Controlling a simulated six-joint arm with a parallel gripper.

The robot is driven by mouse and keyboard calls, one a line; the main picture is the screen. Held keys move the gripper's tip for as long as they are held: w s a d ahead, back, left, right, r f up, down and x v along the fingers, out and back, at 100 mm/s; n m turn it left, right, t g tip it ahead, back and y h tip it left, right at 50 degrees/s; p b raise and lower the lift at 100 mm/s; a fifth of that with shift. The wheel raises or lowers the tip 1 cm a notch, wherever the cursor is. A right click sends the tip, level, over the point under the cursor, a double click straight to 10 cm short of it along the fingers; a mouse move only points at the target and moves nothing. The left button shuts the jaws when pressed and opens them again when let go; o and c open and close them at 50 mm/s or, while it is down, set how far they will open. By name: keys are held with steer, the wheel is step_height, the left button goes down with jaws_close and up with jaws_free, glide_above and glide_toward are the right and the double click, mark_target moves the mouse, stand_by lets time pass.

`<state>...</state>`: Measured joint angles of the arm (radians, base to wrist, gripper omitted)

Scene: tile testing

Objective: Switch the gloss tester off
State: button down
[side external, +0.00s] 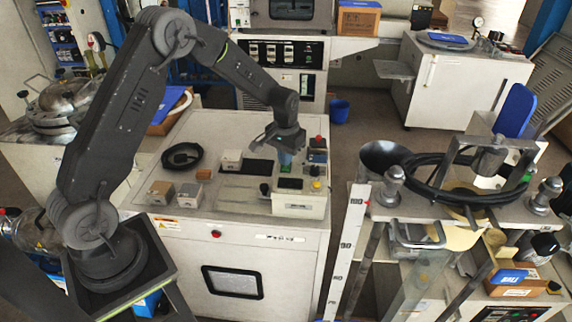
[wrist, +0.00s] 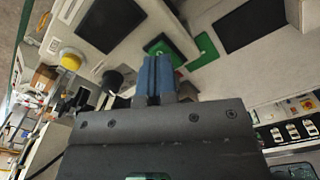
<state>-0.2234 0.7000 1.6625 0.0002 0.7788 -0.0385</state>
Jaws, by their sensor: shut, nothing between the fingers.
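A pale box-shaped instrument (side external: 298,205) stands at the front right of the white bench top and seems to be the gloss tester. It has a dark display (side external: 290,183), a black knob (side external: 264,188) and a yellow knob (side external: 316,185). In the wrist view a yellow knob (wrist: 70,60), a black knob (wrist: 112,80) and a dark display (wrist: 100,24) show at upper left. My gripper (side external: 285,162) points down above the bench, behind the instrument in the side view. Its blue fingers (wrist: 154,75) are shut and empty. I cannot tell which control is the switch.
Small boxes (side external: 161,192) and a black ring-shaped dish (side external: 182,156) lie left on the bench. A small device with a red button (side external: 318,143) stands right of my gripper. A green-edged dark pad (wrist: 175,45) lies beyond my fingertips. A cluttered table (side external: 450,205) stands to the right.

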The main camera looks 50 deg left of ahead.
steer(key=shift+r, duration=2.7)
steer(key=shift+r, duration=0.1)
steer(key=s+d+r+t, duration=0.2)
steer(key=s+d+r, duration=0.25)
steer(key=r, duration=0.45)
steer(key=s+d+r+m+t, duration=0.1)
steer(key=s+d+r, duration=0.1)
steer(key=s, duration=0.5)
steer(key=s+d+r+m+t, duration=0.1)
steer(key=s+d+r, duration=0.1)
steer(key=s, duration=0.6)
steer(key=s+d+r+m+t, duration=0.1)
steer(key=s+d+r, duration=0.1)
steer(key=s+r, duration=0.2)
steer(key=s, duration=0.3)
steer(key=shift+s+t, duration=0.2)
steer(key=shift+t, duration=0.1)
